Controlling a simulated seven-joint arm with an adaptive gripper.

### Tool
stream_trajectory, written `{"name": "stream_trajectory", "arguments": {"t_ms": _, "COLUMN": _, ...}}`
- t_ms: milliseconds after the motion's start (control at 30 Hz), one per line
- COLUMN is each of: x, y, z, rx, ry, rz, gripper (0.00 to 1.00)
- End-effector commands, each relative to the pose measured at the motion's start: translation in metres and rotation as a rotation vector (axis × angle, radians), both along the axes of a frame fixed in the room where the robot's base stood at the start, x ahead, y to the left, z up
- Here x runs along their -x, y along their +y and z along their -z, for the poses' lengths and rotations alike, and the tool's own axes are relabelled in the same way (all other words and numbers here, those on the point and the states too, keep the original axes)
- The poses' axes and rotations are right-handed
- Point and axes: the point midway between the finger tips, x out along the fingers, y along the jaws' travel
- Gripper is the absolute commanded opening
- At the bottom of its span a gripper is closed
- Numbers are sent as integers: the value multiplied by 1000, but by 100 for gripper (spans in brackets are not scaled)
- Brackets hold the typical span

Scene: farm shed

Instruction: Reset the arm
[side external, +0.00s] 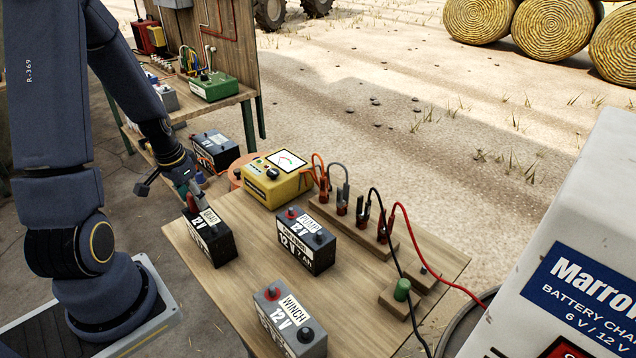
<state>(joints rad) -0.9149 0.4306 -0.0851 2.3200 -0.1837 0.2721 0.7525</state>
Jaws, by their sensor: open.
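My gripper (186,188) is at the left edge of the wooden table, just above the back of a black 12V battery (212,242) with a white label. The jaws are small and partly dark here; I cannot tell whether they touch the battery. My arm reaches in from the left. A second black battery labelled PUMP (305,250) stands upright in the middle of the table. A grey battery labelled WINCH (290,322) stands at the front.
A yellow meter (275,180) sits at the table's back. Clips with cables stand on a wooden rack (345,222) to the right. A white battery charger (585,240) fills the right side. A workbench (180,112) stands behind.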

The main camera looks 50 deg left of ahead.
Motion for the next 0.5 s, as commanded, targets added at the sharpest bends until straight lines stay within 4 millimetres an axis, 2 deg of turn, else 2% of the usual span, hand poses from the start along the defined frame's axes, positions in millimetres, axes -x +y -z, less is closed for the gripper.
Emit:
{"name": "stream_trajectory", "arguments": {"t_ms": 167, "x": 0, "y": 0, "z": -7, "rx": -1, "ry": -1, "rz": 1, "gripper": 57}}
{"name": "stream_trajectory", "arguments": {"t_ms": 500, "x": 0, "y": 1, "z": -34, "rx": -3, "ry": -1, "rz": 1, "gripper": 57}}
